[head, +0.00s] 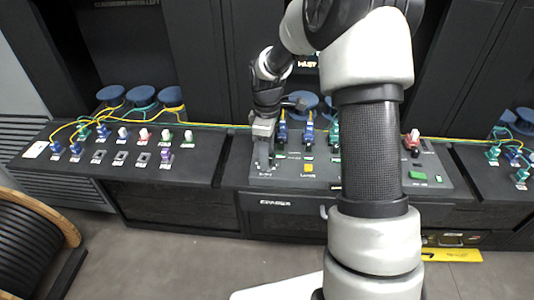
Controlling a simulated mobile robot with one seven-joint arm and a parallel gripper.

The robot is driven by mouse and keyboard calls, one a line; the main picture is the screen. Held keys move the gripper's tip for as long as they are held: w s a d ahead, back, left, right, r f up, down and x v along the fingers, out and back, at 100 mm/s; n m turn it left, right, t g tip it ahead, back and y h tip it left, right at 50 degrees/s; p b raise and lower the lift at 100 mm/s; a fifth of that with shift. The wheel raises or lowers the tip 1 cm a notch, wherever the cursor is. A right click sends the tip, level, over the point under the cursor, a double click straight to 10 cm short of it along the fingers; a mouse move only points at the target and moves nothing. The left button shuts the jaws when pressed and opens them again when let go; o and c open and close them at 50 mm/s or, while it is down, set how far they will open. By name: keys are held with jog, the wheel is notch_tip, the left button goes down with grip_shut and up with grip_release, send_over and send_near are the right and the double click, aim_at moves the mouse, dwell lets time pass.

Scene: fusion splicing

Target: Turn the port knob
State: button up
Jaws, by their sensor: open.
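My gripper (264,158) points down at the left end of the grey splicing panel (290,180) on the middle bench. It is open, with its fingertips low over the panel's front left part. I cannot make out a port knob for certain; the gripper covers that part of the panel. Whether the fingers touch anything there is too small to tell. Two blue connectors (308,132) stand upright on the panel just right of the gripper. A yellow-orange button (308,168) lies in front of them.
My arm hides the panel's middle right. A red-and-white part (412,140) and a green button (418,176) show beyond it. The left bench (190,168) holds several connectors and caps. Yellow and green cables (215,126) run along the back.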

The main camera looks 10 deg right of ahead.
jog(key=shift+f, duration=0.1)
jog(key=c, duration=1.1)
jog(key=shift+m, duration=0.4)
jog(key=m, duration=0.5)
jog(key=shift+m+b, duration=0.4)
jog(key=m, duration=0.5)
jog(key=shift+m, duration=0.3)
jog(key=o, duration=1.1)
